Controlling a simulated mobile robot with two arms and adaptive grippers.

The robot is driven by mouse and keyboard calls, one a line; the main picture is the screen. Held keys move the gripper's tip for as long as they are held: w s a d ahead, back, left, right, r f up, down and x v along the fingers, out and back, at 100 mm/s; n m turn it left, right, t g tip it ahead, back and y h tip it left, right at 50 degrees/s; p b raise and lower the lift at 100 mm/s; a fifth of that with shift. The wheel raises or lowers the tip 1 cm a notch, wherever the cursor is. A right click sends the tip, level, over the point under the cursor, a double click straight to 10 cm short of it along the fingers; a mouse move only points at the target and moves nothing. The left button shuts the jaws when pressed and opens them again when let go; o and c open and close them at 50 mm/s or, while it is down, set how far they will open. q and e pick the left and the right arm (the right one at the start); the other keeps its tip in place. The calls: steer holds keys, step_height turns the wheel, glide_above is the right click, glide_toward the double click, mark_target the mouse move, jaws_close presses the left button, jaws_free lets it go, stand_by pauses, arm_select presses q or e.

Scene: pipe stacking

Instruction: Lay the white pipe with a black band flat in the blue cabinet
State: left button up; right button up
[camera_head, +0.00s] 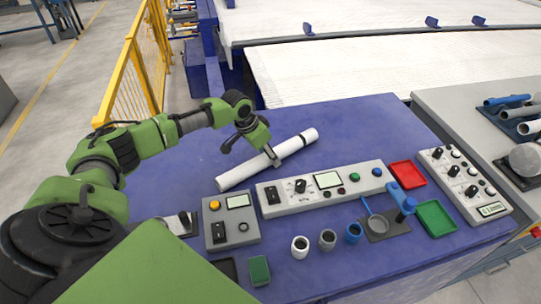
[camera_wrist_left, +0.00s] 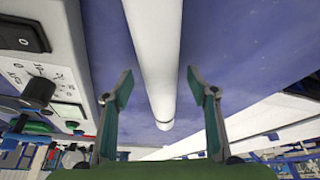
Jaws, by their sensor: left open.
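The white pipe with a black band (camera_head: 240,174) lies flat on the blue bench top (camera_head: 352,122), slanting up to the right, its black band (camera_head: 301,140) near the far end. My left gripper (camera_head: 251,154) is open just over the pipe, one finger on each side. In the left wrist view the pipe (camera_wrist_left: 160,50) runs between the open fingers (camera_wrist_left: 160,76), with a gap on both sides; I cannot tell their exact height over it. The band also shows there (camera_wrist_left: 164,122). I cannot make out a cabinet interior. My right gripper is not in view.
A long grey control panel (camera_head: 330,186) lies close in front of the pipe. A smaller control box (camera_head: 231,220), several cups (camera_head: 327,239), a red tray (camera_head: 407,173) and a green tray (camera_head: 436,217) stand nearer. Bench room behind the pipe is clear. White racks (camera_head: 395,62) stand beyond.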

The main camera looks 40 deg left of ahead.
arm_select(q)
steer(key=shift+x, duration=0.95)
steer(key=shift+r, duration=0.15)
jaws_close()
